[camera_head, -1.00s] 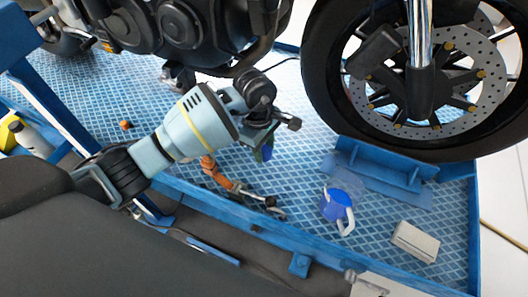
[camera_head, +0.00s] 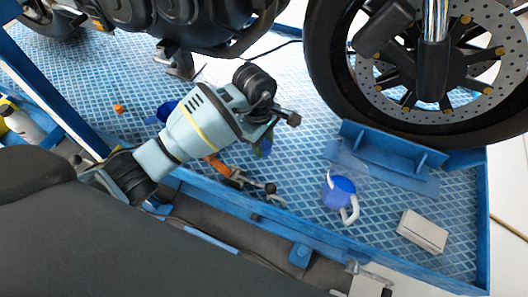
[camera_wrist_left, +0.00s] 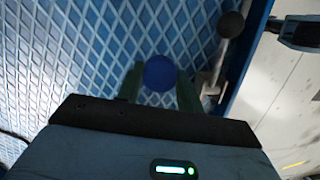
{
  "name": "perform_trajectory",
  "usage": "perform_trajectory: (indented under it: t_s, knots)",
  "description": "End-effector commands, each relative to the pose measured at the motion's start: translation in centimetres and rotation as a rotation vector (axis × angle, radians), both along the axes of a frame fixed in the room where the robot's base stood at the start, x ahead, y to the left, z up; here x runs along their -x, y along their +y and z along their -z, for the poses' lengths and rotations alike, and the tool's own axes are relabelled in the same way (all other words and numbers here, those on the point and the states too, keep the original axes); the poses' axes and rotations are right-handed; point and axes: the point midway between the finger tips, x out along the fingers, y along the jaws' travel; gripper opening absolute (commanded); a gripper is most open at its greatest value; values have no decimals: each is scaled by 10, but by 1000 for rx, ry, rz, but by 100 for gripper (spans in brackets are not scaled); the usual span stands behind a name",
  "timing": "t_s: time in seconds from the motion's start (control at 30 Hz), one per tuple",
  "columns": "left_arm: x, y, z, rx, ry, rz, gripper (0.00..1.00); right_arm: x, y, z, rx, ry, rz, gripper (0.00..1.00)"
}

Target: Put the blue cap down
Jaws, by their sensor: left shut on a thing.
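The blue cap (camera_wrist_left: 159,73) shows as a round blue disc in the left wrist view, between the two dark green fingers of my left gripper (camera_wrist_left: 159,88). The gripper is shut on it. In the head view my left gripper (camera_head: 263,147) hangs over the blue patterned lift platform (camera_head: 300,160); a bit of blue shows at its fingertips, mostly hidden by the hand. I cannot tell whether the cap touches the platform. My right gripper is in neither view.
An orange-handled tool (camera_head: 217,166) lies just left of the gripper. A blue jug with a white handle (camera_head: 340,190) and a pale box (camera_head: 422,232) stand to the right. Another blue object (camera_head: 167,110) is partly behind my arm. The motorcycle wheel (camera_head: 330,75) stands close behind.

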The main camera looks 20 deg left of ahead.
Motion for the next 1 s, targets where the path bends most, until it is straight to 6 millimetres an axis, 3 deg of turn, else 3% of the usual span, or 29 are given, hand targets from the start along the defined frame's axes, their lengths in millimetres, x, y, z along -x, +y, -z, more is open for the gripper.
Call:
perform_trajectory:
  t_s: [0.13,0.4,0.87,0.9,1.0]
  knots:
    - [1,-1,9,1,3,0,16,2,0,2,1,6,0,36]
    - [1,-1,47,1,2,0,16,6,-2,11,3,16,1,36]
    - [0,0,53,-1,1,1,16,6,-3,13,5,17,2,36]
    - [0,0,53,-1,1,1,38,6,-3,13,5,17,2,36]
    - [0,0,53,0,1,1,51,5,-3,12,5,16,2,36]
